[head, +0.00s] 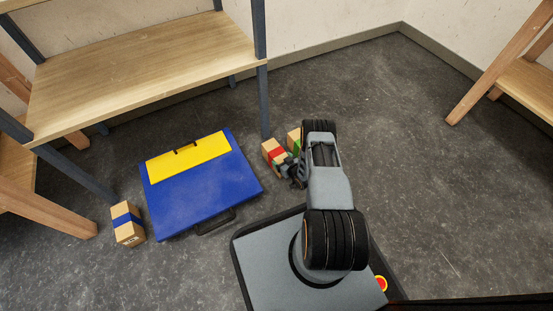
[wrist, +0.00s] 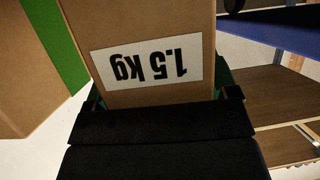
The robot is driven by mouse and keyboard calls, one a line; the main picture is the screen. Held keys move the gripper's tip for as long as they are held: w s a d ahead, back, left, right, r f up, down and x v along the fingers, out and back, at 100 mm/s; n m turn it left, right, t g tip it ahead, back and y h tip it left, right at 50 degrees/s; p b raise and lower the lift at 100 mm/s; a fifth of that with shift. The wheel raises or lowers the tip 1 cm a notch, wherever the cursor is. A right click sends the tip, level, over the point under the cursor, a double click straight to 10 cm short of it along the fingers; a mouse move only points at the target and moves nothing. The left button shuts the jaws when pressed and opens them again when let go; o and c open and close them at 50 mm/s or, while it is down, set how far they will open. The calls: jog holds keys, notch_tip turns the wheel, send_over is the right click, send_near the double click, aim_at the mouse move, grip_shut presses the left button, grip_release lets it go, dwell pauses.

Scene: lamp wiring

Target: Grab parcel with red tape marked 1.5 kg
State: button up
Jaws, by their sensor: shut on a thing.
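The red-taped parcel (head: 273,151) is a small cardboard box on the floor, right of the blue case. In the wrist view the held parcel (wrist: 150,27) fills the middle, with a white label reading 1.5 kg upside down. My gripper (head: 288,170) is at its near side in the head view. The gripper (wrist: 160,92) is shut on the parcel, with a finger at each side of it. The red tape does not show in the wrist view, and my arm covers part of the gripper in the head view.
A green-taped parcel (head: 293,137) stands close behind and right of the held one; it also fills the left of the wrist view (wrist: 25,75). A blue case (head: 205,192) with a yellow panel lies left. A blue-taped parcel (head: 127,230) stands farther left. A wooden shelf (head: 140,75) stands behind.

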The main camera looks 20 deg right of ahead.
jog(key=c, duration=0.6)
jog(key=shift+w+r, duration=0.1)
jog(key=shift+r, duration=0.05)
jog(key=shift+c, duration=0.4)
